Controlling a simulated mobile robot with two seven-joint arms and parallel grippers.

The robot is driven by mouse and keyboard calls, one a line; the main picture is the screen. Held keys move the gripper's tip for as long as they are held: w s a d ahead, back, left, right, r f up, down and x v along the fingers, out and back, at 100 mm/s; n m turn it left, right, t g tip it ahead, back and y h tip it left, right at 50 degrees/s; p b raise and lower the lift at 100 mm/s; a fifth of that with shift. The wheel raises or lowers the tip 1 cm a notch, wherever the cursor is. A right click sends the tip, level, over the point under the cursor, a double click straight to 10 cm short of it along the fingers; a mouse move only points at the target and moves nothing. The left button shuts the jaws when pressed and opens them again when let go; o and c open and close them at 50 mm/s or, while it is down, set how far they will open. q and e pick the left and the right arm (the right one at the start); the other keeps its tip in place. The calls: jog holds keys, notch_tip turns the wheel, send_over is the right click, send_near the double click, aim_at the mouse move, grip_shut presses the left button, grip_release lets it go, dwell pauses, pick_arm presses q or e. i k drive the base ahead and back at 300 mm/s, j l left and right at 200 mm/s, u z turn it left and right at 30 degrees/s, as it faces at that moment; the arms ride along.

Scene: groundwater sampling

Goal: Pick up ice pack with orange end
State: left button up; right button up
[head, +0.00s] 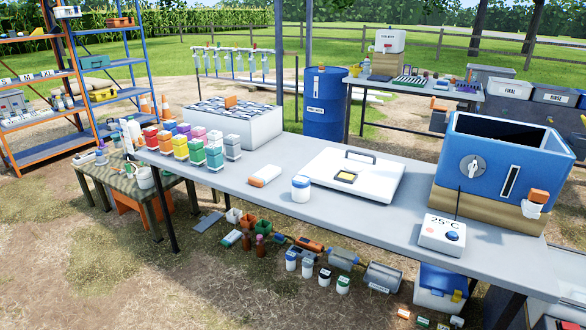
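A white ice pack with an orange end (266,175) lies flat on the grey long table (225,181), left of a white jar with a blue lid (300,189). Its orange end points to the front left. Neither of my grippers shows in the head view, and nothing is touching the pack.
A white lid with a handle (352,178) lies right of the jar. Several coloured-lid bottles (187,146) stand at the table's left end, before a white box (258,132). A blue bath (500,165) and a 25 °C display (441,234) are at right.

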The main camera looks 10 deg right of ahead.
aim_at(262, 177)
jog(key=i+j+z, duration=0.15)
jog(key=i+z, duration=0.25)
jog(key=i+j+z, duration=0.55)
jog(key=i, duration=0.3)
jog(key=i+j+z, duration=0.25)
jog(key=i, duration=0.2)
